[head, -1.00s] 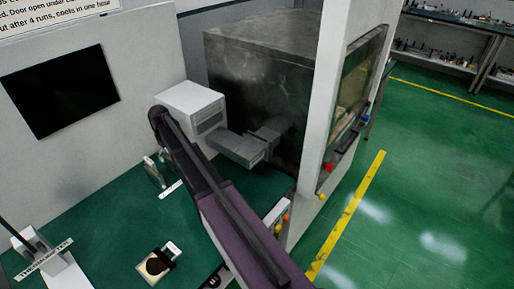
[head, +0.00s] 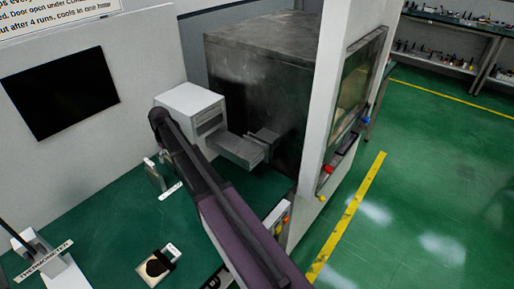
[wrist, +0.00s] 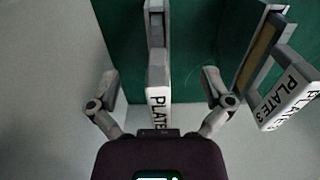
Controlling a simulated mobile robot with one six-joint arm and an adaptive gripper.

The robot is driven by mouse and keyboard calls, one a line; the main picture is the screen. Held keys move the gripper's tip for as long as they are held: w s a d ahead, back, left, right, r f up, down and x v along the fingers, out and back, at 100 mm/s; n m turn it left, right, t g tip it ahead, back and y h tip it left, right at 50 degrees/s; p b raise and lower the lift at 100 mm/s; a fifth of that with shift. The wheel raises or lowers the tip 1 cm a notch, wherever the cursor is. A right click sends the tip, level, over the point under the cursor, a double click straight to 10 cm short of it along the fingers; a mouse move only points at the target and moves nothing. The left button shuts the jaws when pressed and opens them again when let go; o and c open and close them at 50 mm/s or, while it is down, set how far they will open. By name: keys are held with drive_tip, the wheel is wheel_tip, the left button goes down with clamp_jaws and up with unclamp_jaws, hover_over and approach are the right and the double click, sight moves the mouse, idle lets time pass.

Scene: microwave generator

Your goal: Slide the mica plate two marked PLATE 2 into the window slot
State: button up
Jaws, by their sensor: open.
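In the wrist view my gripper (wrist: 159,80) is open, with one finger on each side of a grey upright plate (wrist: 158,68). The plate's white tab reads "PLATE"; its number is hidden behind the gripper body. Gaps show between both fingers and the plate. Another plate, marked PLATE 3 (wrist: 287,100), stands to the right with a brownish pane. In the head view a small upright plate (head: 154,175) stands on the green bench left of my arm. The grey waveguide duct (head: 238,151) lies behind my arm; I cannot make out the window slot. My gripper is hidden there.
A white box (head: 190,103) joins the duct beside the dark oven cavity (head: 262,85). A white frame panel (head: 325,110) rises at the right.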

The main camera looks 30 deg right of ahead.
clamp_jaws()
drive_tip(key=shift+r, duration=0.2)
idle(0.3)
drive_tip(key=shift+r+p, duration=0.4)
drive_tip(key=shift+p, duration=0.2)
drive_tip(key=shift+r+p, duration=0.7)
drive_tip(key=shift+r+p, duration=1.7)
